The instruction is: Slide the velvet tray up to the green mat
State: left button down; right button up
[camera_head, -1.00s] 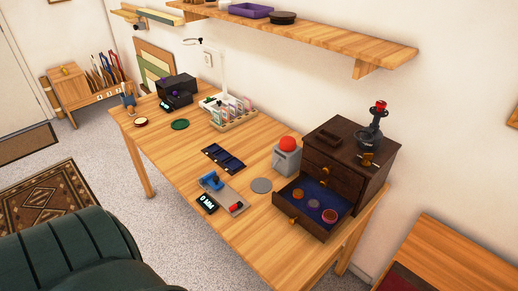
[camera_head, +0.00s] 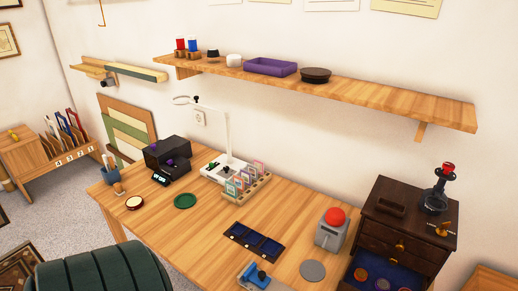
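A dark blue, flat tray with several compartments (camera_head: 254,242) lies on the middle of the wooden desk. A purple, shallow tray (camera_head: 271,67) sits on the wall shelf; I cannot tell by texture which of the two is velvet. A round green mat (camera_head: 185,201) lies flat on the desk, left of the dark blue tray and apart from it, with bare wood between. Neither of my grippers is in view.
A rack of small framed cards (camera_head: 246,184) and a white lamp stand (camera_head: 225,165) stand behind the gap. A grey box with a red dome (camera_head: 332,229), a grey disc (camera_head: 312,271) and a dark drawer cabinet (camera_head: 400,225) are at right. A green chair (camera_head: 105,272) stands in front.

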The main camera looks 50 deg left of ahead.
aim_at(268, 248)
jog(key=k+j, duration=0.1)
jog(key=j, duration=0.3)
jog(key=k+j, duration=0.1)
jog(key=j, duration=0.3)
jog(key=k+j, duration=0.1)
jog(key=j, duration=0.25)
jog(key=k+j, duration=0.1)
jog(key=j, duration=0.3)
